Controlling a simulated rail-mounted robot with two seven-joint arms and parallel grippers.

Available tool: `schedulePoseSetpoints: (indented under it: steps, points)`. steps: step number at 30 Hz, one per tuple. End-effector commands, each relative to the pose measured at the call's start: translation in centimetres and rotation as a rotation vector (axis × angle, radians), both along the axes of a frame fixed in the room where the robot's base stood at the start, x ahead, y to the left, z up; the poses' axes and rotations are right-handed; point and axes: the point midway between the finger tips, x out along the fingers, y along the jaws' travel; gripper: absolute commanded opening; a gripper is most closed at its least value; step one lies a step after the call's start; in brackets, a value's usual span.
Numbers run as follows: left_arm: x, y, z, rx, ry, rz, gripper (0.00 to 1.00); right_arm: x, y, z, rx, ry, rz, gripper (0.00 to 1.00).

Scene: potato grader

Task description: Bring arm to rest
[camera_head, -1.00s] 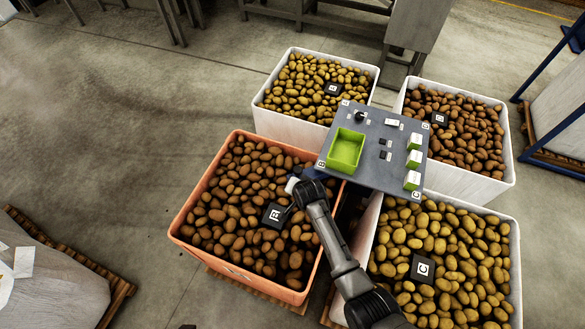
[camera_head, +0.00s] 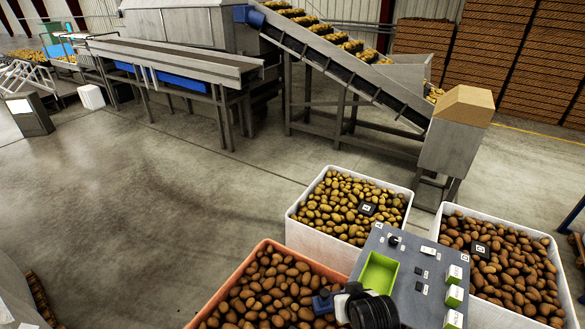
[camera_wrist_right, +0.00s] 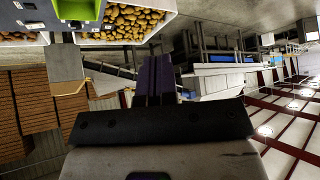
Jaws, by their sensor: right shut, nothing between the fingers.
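My right arm (camera_head: 372,308) shows at the bottom of the head view, over the right edge of the orange crate (camera_head: 236,284) and beside the grey panel (camera_head: 410,285). In the right wrist view my right gripper (camera_wrist_right: 156,80) has its two dark fingers together in the middle, with nothing between them. Beyond the fingertips lie a white crate of potatoes and the grader's frames, seen upside down. My left gripper is in neither view.
The grey panel carries a green tray (camera_head: 378,274) and several white-and-green blocks. White crates of potatoes (camera_head: 325,240) (camera_head: 545,250) stand around it. A conveyor (camera_head: 350,66) and steel hopper (camera_head: 455,140) stand behind. The floor at left is clear.

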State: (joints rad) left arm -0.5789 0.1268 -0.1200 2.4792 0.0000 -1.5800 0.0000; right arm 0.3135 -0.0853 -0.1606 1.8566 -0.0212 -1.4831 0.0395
Motion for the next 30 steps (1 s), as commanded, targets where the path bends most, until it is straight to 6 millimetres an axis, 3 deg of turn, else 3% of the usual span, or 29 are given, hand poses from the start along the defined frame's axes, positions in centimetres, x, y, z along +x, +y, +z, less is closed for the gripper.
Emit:
schedulePoseSetpoints:
  steps: [1,3,8,11,15,21,25,30]
  points:
    - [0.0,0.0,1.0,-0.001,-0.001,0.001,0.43,-2.2,-1.1,1.8,-0.014,-0.020,0.009,0.00]
    - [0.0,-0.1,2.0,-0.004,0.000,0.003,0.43,-5.5,-2.5,3.3,-0.030,-0.036,0.013,0.00]
    - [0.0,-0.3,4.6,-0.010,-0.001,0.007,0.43,-14.4,-5.4,5.5,-0.052,-0.039,0.000,0.00]
    - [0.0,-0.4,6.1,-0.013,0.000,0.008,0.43,-19.2,-6.6,5.5,-0.072,-0.001,0.000,0.00]
    - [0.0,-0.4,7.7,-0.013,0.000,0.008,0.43,-24.9,-7.7,3.5,-0.103,0.124,0.009,0.00]
    - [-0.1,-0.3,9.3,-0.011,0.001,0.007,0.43,-31.0,-8.4,0.7,-0.128,0.290,0.024,0.00]
    - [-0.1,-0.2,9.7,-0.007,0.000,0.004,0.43,-33.3,-8.5,-0.1,-0.130,0.347,0.029,0.00]
    - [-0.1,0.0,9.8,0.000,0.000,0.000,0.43,-34.3,-8.5,-0.4,-0.129,0.372,0.030,0.00]
